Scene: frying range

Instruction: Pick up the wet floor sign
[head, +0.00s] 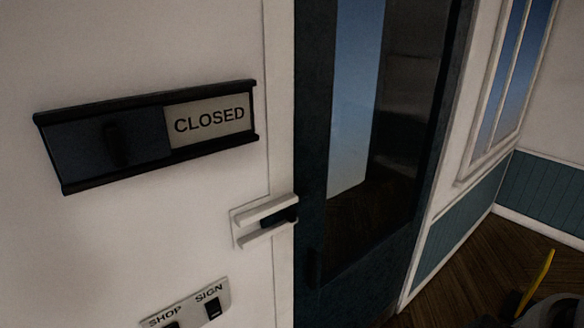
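A thin yellow edge (540,279) stands tilted above the dark wooden floor in the bottom right corner. It may be the wet floor sign seen nearly side-on, but no lettering shows and its lower part is hidden or cut off. A dark grey rounded shape covers part of that corner in front of it; I cannot tell what it is. Neither of my grippers can be made out in the head view.
A white wall with a sliding CLOSED sign (210,119), a white bracket (262,221) and a SHOP SIGN switch plate (190,305) fills the left, close by. A dark glazed door (312,150) stands in the middle. Bare floor (470,255) lies to the right.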

